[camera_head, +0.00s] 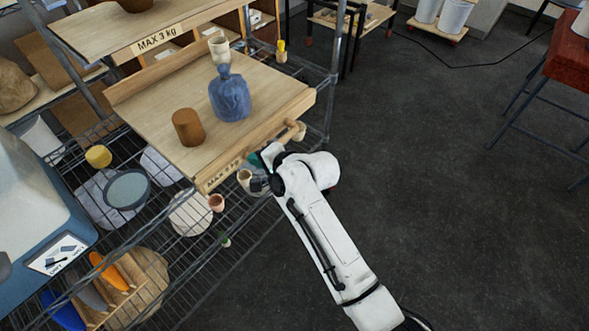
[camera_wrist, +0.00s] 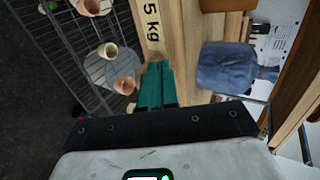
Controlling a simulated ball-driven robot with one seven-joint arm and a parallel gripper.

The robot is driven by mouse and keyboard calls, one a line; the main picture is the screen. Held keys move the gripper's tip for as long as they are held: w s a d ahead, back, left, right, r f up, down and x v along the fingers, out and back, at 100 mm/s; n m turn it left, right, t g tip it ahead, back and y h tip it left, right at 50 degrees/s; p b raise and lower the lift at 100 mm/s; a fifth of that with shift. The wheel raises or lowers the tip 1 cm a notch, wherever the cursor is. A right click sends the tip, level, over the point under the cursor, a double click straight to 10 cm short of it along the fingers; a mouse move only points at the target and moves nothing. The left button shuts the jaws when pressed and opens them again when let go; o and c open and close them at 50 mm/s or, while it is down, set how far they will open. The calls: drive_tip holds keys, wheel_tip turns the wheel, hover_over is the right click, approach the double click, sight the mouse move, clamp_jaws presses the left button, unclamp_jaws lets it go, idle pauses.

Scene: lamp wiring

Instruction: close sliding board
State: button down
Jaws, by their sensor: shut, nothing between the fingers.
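The sliding board (camera_head: 165,113) is a light wooden shelf board sticking out of the wire rack, with a weight label on its front edge. A pale wooden handle (camera_head: 285,138) shows at that edge, partly hidden by my arm. A brown cylinder (camera_head: 188,127), a blue bottle-like vase (camera_head: 230,95) and a cream cup (camera_head: 219,48) stand on the board. My gripper (camera_wrist: 155,78) has teal fingers that are shut and empty. In the wrist view they lie by the labelled front edge of the board (camera_wrist: 160,30); whether they touch it I cannot tell.
The wire rack (camera_head: 125,240) below holds plates and small cups, such as a terracotta cup (camera_head: 216,202). A fixed upper board (camera_head: 130,30) marked MAX 3 kg sits behind. A red stool (camera_head: 568,50) stands far right. The dark floor (camera_head: 430,180) on the right is clear.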

drive_tip(key=v, duration=1)
drive_tip(key=shift+s+d+b, duration=0.25)
drive_tip(key=shift+d+b, duration=0.05)
drive_tip(key=shift+d, duration=0.1)
drive_tip(key=s+d+f+n+g+h, duration=0.25)
drive_tip(key=s+d+f, duration=0.35)
drive_tip(key=s+d, duration=0.45)
drive_tip(key=s+d+f+n+g+h, duration=0.2)
drive_tip(key=s+d+f+n+h, duration=0.35)
drive_tip(key=s, duration=0.75)
drive_tip(key=s+d+g, duration=0.3)
drive_tip(key=s+d, duration=0.6)
drive_tip(key=s, duration=0.3)
drive_tip(key=shift+d+h, duration=0.3)
drive_tip(key=shift+f, duration=0.1)
